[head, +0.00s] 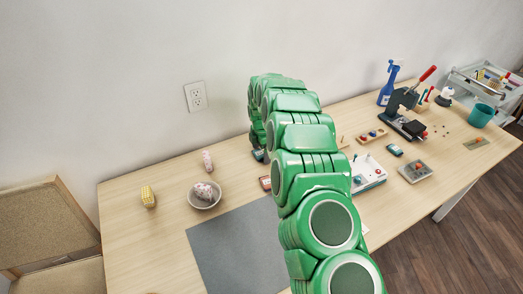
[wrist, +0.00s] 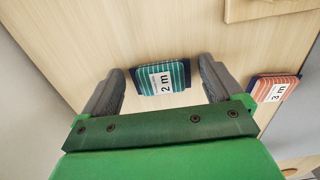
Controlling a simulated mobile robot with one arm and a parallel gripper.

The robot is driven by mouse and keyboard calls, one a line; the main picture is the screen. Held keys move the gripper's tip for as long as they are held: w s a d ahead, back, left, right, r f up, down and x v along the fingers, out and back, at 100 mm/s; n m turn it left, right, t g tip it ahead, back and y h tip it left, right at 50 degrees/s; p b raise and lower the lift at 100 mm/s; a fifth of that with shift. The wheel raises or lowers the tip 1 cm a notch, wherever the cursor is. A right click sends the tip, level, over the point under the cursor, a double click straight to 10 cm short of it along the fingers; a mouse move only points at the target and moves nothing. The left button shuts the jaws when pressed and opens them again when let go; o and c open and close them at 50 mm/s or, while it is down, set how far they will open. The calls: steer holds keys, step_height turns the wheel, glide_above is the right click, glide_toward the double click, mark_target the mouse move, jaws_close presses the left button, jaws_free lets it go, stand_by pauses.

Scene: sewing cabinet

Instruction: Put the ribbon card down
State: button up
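The ribbon card (wrist: 160,78), teal-striped with a white "2 m" label and a dark blue edge, lies on the light wood table in the wrist view. My gripper (wrist: 162,68) is open, with one grey finger on each side of the card. A narrow gap shows between the card and each finger. In the head view my green arm covers most of that spot, and a small dark teal patch there is too small to make out. A second ribbon card (wrist: 278,90), red-striped with a "3 m" label, lies to the right, outside the fingers.
A grey mat (head: 235,250) lies at the table's front. A white bowl (head: 204,196) with a patterned item, a yellow item (head: 148,196) and a pink roll (head: 207,161) stand left. A press (head: 405,110), a blue spray bottle (head: 388,84) and a teal cup (head: 481,115) stand right.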

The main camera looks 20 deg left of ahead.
mark_target(262, 152)
steer(key=shift+r, duration=0.1)
step_height(262, 152, up, 12)
stand_by(0.8)
